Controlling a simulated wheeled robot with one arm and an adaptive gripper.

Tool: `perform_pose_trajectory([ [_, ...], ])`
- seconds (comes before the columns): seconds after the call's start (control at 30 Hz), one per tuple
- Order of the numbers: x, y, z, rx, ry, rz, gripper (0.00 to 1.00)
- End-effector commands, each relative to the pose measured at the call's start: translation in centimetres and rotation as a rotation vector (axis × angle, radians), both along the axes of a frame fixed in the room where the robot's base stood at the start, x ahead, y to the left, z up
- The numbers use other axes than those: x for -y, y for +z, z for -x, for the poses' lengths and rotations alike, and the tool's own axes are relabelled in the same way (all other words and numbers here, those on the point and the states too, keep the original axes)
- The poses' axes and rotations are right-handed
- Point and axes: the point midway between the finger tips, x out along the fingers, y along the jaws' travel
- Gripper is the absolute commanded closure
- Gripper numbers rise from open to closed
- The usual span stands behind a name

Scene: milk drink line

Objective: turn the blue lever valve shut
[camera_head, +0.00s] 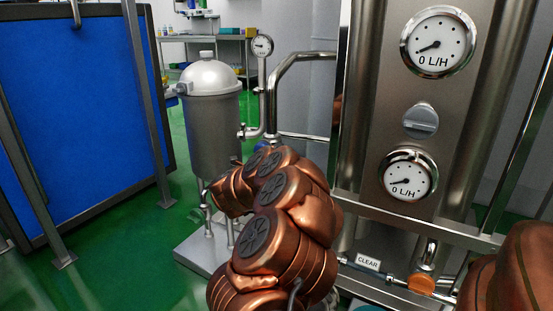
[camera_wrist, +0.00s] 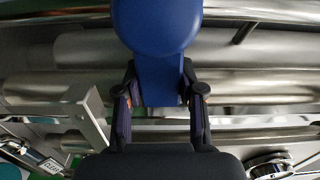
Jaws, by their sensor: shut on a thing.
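The blue lever (camera_wrist: 156,28) of the valve fills the top middle of the wrist view, with a broad rounded end and a narrower flat part below it. My gripper (camera_wrist: 160,84) has a dark finger on each side of that narrower part and is shut on it. The valve body under the lever is hidden in the wrist view. In the head view my copper-coloured arm covers the gripper and most of the lever's surroundings, so the lever's angle to its pipe cannot be told.
Steel pipes (camera_wrist: 245,82) run across behind the lever. In the head view, a panel with two gauges (camera_head: 437,42) reading 0 L/H stands right. A steel filter vessel (camera_head: 209,125) stands behind my arm. A pipe labelled CLEAR (camera_head: 367,262) runs low at right.

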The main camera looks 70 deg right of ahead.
Motion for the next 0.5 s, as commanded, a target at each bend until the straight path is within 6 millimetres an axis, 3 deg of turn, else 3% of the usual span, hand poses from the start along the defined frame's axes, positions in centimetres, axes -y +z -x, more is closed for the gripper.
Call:
perform_pose_trajectory([
  [0.5,0.04,-0.40,0.18,0.052,-0.005,0.002,1.00],
])
